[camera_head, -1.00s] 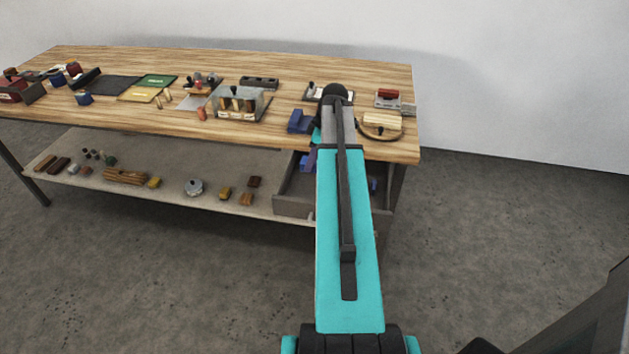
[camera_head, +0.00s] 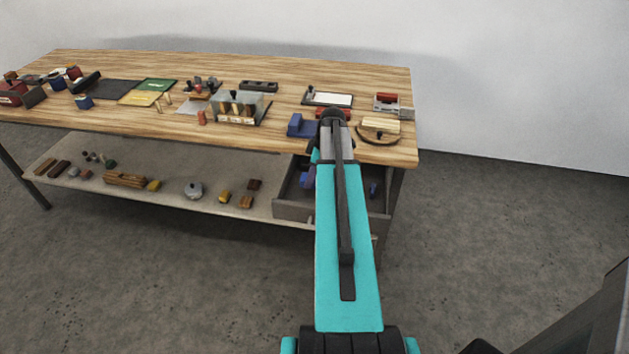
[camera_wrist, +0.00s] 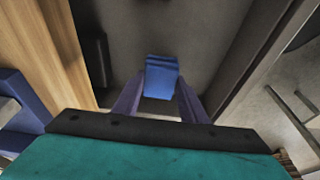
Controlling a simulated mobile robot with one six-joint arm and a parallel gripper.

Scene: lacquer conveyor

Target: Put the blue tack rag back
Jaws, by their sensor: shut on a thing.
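The blue tack rag (camera_wrist: 161,78) is a small folded blue block between the purple fingers of my gripper (camera_wrist: 160,88) in the wrist view. My gripper is shut on it. Below it is the dark inside of the open drawer (camera_wrist: 205,25). In the head view, my arm hides most of the gripper and the rag; a purple-blue part of the gripper (camera_head: 307,177) shows left of the arm, over the open drawer (camera_head: 290,208) under the table's right end. I cannot tell whether the rag touches the drawer floor.
The wooden tabletop edge (camera_wrist: 72,50) runs close on the left in the wrist view. A blue holder (camera_head: 300,126) stands on the table above the drawer. A small blue item (camera_head: 373,190) lies at the drawer's right. The lower shelf (camera_head: 160,200) carries several small items.

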